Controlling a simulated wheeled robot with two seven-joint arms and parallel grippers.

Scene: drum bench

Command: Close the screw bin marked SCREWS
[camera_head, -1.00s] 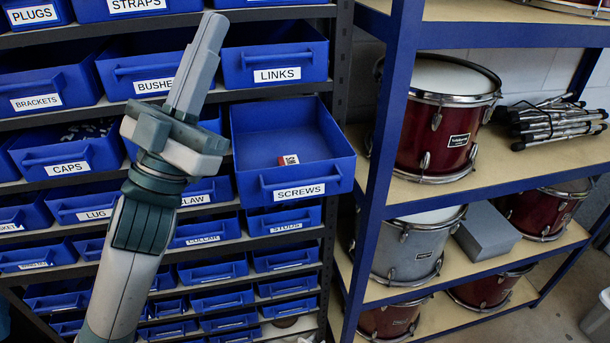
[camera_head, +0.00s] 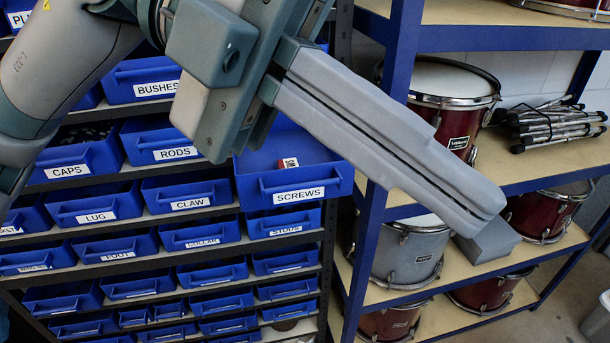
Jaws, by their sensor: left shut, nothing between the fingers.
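The blue screw bin marked SCREWS (camera_head: 268,189) is pulled out of the dark bin rack, its front standing forward of the bins below. A small red box with a white label (camera_head: 288,163) lies inside it. My left gripper (camera_head: 487,222) comes in from the upper left, large and close to the camera. Its two long grey fingers lie together, empty, and point down to the right. The gripper passes in front of the bin's back and right upper part and hides them. I cannot tell that it touches the bin. My right gripper is not in view.
Other labelled blue bins such as CLAW (camera_head: 189,203) and STUDS (camera_head: 283,223) sit in the rack around it. A blue shelf post (camera_head: 366,255) stands just right of the rack. Drums (camera_head: 408,252) and a grey box (camera_head: 488,241) rest on the shelves beyond.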

